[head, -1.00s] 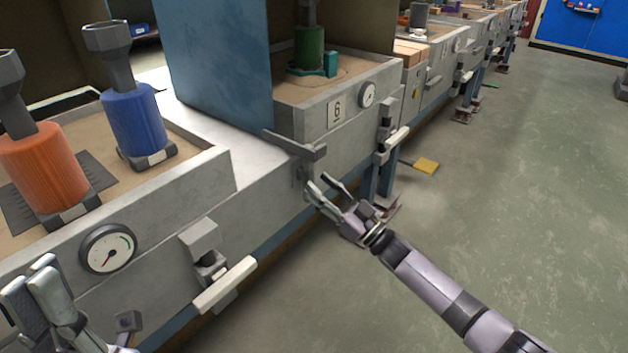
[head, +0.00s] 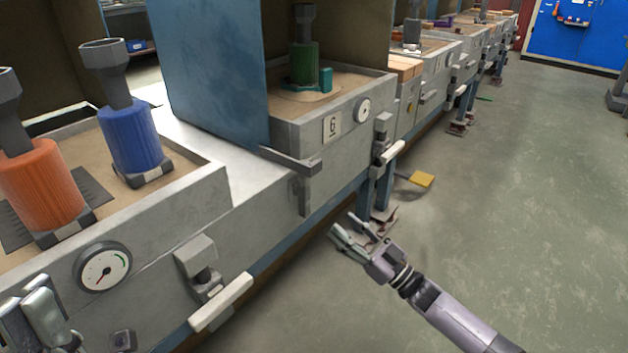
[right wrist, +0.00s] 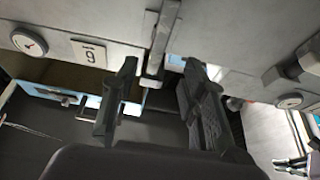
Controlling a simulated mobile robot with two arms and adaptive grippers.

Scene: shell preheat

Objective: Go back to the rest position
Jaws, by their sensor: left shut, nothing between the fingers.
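My left gripper (head: 38,300) is at the lower left corner of the head view, shut and empty, in front of the near machine's front panel. My right gripper (head: 345,232) is in the aisle, to the right of and below the grey latch bar (head: 300,165) on the machine edge, and apart from it. Its fingers stand apart with nothing between them; this also shows in the right wrist view (right wrist: 160,95). The right wrist view has the machine front with its number plate (right wrist: 90,53) and gauge (right wrist: 29,42) ahead of the fingers.
The near machine holds an orange cylinder (head: 42,190) and a blue cylinder (head: 130,138) on its sand bed. A green cylinder (head: 305,62) stands in machine 6. White-handled levers (head: 220,302) stick out from the fronts. A yellow pedal (head: 422,180) is low by the aisle. The floor (head: 520,200) at right is clear.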

